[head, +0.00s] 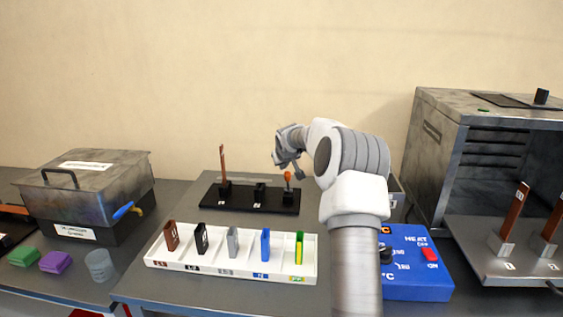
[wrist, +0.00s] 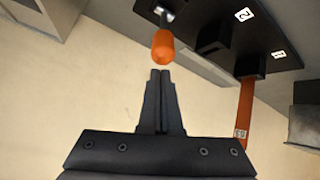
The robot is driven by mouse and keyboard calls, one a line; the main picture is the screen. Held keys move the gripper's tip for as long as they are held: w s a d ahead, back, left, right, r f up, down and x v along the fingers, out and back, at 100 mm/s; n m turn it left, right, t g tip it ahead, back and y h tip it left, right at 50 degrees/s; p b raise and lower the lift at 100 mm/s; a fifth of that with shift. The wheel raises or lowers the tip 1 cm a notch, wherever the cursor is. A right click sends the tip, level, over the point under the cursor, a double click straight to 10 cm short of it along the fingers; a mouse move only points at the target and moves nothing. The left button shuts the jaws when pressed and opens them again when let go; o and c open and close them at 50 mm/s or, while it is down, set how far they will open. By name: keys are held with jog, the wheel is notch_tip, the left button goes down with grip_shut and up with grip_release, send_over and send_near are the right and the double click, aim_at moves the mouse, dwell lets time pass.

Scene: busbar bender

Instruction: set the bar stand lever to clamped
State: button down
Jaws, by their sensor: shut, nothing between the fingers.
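The bar stand (head: 258,203) is a black base at the back of the middle table. Its lever (head: 287,179) has an orange knob and stands roughly upright at the stand's right end. The knob also shows in the wrist view (wrist: 163,46). One copper bar (head: 223,165) stands in the left slot, marked 1 in the wrist view; slot 2 (wrist: 214,40) is a black block with no bar visible. My gripper (wrist: 161,72) is shut and empty, its fingertips just short of the orange knob, with a small gap apparent. I cannot tell from here whether the lever is clamped.
A white tray (head: 165,264) with several coloured pieces stands in front of the stand. A blue heat control box (head: 417,292) is to its right. A metal box (head: 135,187) with a lid is at left, an open oven (head: 437,131) at right.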

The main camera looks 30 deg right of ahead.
jog(key=shift+s+a+f, duration=0.1)
jog(key=shift+s+f, duration=0.15)
jog(key=shift+s, duration=0.35)
jog(key=shift+s+a+f+b, duration=0.2)
jog(key=shift+f+b, duration=0.15)
jog(key=shift+b, duration=1.3)
jog(key=b, duration=0.2)
jog(key=t+b, duration=0.1)
jog(key=b, duration=0.1)
jog(key=shift+s+a+f+h, duration=0.2)
jog(key=shift+s+f+h, duration=0.1)
jog(key=shift+f+h, duration=0.1)
jog(key=shift+t+h, duration=0.4)
jog(key=shift+t, duration=0.2)
jog(key=s+a+f+b, duration=0.1)
jog(key=b, duration=0.3)
jog(key=s+a+f+b, duration=0.1)
jog(key=s+f+b, duration=0.1)
jog(key=b, duration=0.3)
jog(key=shift+s+a, duration=0.25)
jog(key=shift+a, duration=0.05)
